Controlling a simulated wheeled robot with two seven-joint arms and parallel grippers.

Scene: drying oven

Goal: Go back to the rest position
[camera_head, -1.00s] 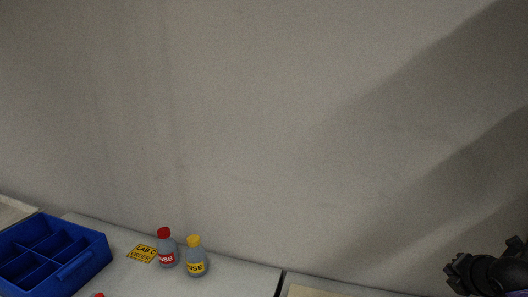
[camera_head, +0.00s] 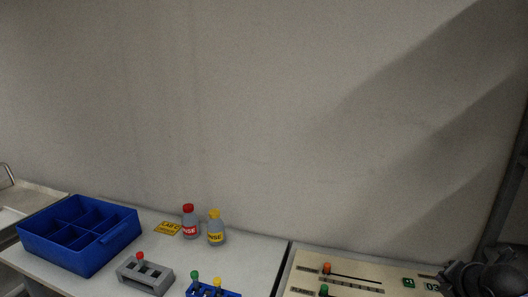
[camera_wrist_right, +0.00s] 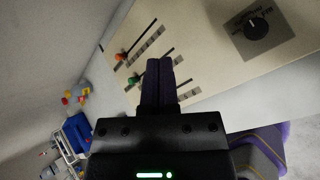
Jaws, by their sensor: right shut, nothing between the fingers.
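My right gripper (camera_head: 452,278) is at the lower right corner of the head view, in front of the right end of a cream control panel (camera_head: 350,259). In the right wrist view its two dark fingers (camera_wrist_right: 159,66) are together with nothing between them. The same panel (camera_wrist_right: 215,60) lies beyond the fingers in that view. It carries an orange slider knob (camera_head: 327,268), a green slider knob (camera_head: 323,290) and a dark dial (camera_wrist_right: 256,28). My left gripper is not in view.
A blue divided bin (camera_head: 115,247) stands on the left bench. A red-capped bottle (camera_head: 190,226) and a yellow-capped bottle (camera_head: 215,232) stand near the wall. A grey rack (camera_head: 155,281) and a blue rack (camera_head: 231,294) are in front. A sink (camera_head: 10,214) is far left.

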